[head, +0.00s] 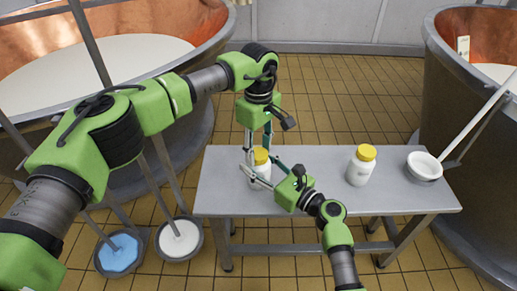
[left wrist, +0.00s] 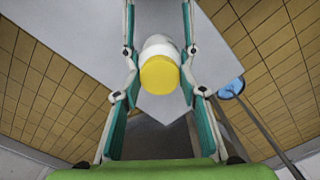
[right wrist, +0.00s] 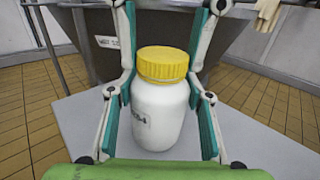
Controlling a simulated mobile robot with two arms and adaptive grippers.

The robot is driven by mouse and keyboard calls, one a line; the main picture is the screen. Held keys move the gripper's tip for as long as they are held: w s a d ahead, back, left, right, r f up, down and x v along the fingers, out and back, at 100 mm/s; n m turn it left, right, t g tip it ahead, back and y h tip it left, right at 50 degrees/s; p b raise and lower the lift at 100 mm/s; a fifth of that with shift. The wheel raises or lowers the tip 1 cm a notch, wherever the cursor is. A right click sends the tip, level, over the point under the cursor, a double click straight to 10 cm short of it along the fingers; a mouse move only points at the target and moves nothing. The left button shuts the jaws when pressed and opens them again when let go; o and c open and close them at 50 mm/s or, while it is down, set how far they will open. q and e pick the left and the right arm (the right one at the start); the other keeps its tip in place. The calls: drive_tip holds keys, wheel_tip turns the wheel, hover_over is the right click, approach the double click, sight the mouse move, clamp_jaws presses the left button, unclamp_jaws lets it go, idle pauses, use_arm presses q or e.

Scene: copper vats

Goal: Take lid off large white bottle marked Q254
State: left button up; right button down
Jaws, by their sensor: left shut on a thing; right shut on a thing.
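A white bottle (head: 259,179) with a yellow lid (head: 261,156) stands upright on the left part of the grey table (head: 325,202). My left gripper (head: 258,150) comes down from above and is shut on the lid. The lid (left wrist: 160,75) shows between its fingers in the left wrist view. My right gripper (head: 261,168) reaches in from the right and is shut on the bottle's body. The right wrist view shows the bottle (right wrist: 158,118) between the fingers, its lid (right wrist: 163,63) seated on top. Its label is too blurred to read fully.
A second white bottle with a yellow lid (head: 360,170) stands right of the middle. A white ladle bowl (head: 424,166) lies at the table's right end. Copper vats stand left (head: 205,75) and right (head: 445,110). Blue (head: 119,254) and white (head: 179,239) round heads stand on the floor.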

use_arm(q)
drive_tip(key=n, duration=0.9)
drive_tip(key=shift+n, duration=0.3)
drive_tip(key=n, duration=0.7)
drive_tip(key=shift+n, duration=0.4)
drive_tip(key=n, duration=0.3)
drive_tip(key=shift+n, duration=0.4)
drive_tip(key=n, duration=0.3)
drive_tip(key=shift+n, duration=0.4)
drive_tip(key=n, duration=0.3)
drive_tip(key=shift+n, duration=0.4)
drive_tip(key=n, duration=0.4)
drive_tip(key=shift+n, duration=0.4)
drive_tip(key=shift+r, duration=0.25)
